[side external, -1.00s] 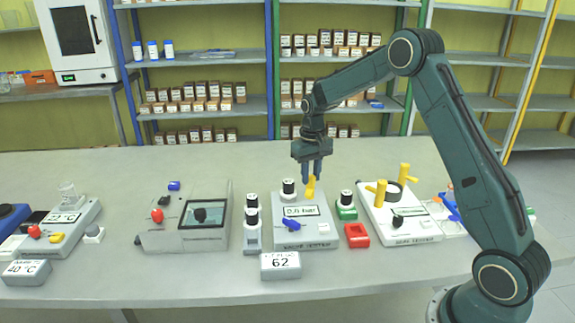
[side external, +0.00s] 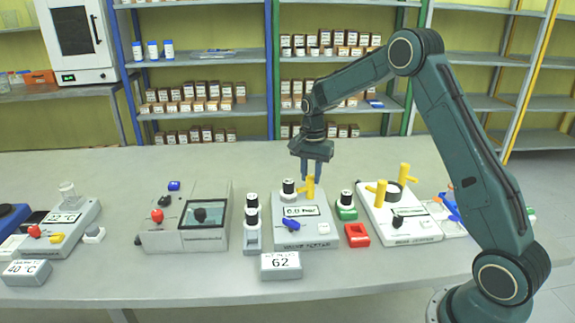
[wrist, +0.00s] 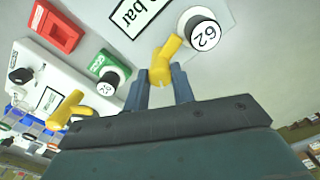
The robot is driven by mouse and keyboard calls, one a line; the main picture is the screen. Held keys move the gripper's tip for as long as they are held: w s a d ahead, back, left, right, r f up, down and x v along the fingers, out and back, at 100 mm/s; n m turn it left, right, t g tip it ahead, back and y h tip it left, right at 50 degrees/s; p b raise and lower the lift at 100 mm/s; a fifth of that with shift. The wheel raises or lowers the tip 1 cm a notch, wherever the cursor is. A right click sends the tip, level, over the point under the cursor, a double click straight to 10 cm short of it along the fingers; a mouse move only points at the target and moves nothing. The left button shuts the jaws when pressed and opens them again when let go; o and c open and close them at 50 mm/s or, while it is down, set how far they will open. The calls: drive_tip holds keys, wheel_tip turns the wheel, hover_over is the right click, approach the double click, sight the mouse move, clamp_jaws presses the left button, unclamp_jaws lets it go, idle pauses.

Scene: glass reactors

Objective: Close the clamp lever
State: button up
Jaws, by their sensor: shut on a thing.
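The fingers hide part of the lever's sides. I cannot tell from its look whether this yellow lever is the clamp lever.
A black-and-white knob (side external: 288,187) marked 62 stands close left of the lever. A green block with a knob (side external: 346,206) and a red tray (side external: 357,235) are to the right. Another device (side external: 412,233) with yellow handles (side external: 381,192) stands farther right. The table behind is clear.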

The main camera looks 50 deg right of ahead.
sight(311, 176)
drive_tip(key=shift+m, duration=1.5)
drive_tip(key=shift+r, duration=0.1)
drive_tip(key=o, duration=1)
wheel_tip(311, 176, up, 14)
